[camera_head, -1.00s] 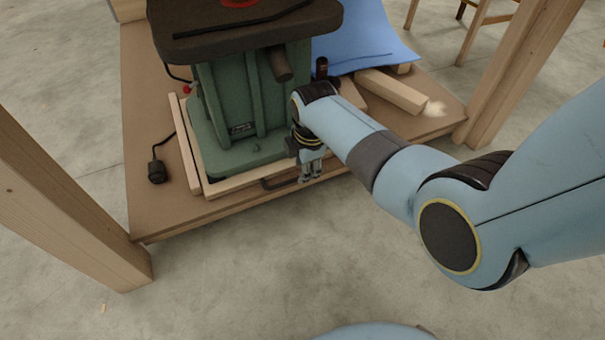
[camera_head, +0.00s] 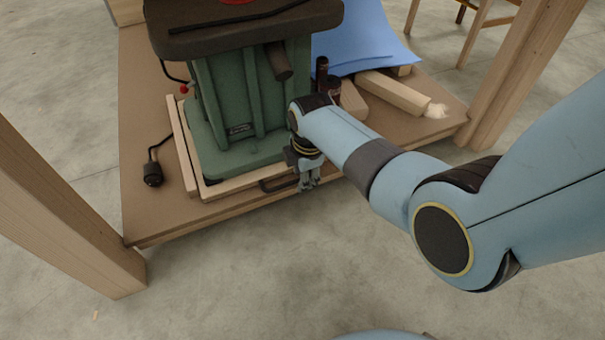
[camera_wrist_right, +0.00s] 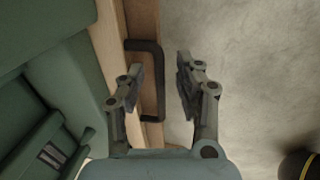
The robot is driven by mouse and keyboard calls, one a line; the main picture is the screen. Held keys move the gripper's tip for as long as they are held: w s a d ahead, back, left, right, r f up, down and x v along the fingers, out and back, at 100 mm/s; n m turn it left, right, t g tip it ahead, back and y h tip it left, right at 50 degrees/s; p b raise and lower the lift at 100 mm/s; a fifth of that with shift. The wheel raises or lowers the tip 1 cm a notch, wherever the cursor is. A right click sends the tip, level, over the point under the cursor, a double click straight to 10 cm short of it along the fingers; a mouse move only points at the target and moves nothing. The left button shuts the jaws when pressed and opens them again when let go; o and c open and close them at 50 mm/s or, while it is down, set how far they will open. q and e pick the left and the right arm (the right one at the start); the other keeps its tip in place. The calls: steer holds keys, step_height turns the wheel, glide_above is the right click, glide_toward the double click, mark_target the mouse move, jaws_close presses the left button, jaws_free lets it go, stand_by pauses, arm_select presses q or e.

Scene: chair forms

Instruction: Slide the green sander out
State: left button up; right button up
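The green sander (camera_head: 240,110) stands upright on a low wooden board, under a dark top (camera_head: 245,28). Pale wood strips (camera_head: 232,186) edge its base, and a dark bar handle (camera_head: 278,184) is fixed to the front strip. My right gripper (camera_head: 308,186) is at the right end of that handle. In the right wrist view my right gripper (camera_wrist_right: 160,75) is open. The handle's bar (camera_wrist_right: 159,75) appears between its two fingers, nearer the left one. I cannot tell how deep the fingers reach around it. My left gripper is not in view.
The brown board (camera_head: 150,212) lies between wooden posts (camera_head: 60,215) at left and right (camera_head: 520,75). A black plug (camera_head: 152,175) lies left. Bare floor is in front.

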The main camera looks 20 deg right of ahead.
jaws_close()
steer(key=shift+s, duration=0.1)
stand_by(0.4)
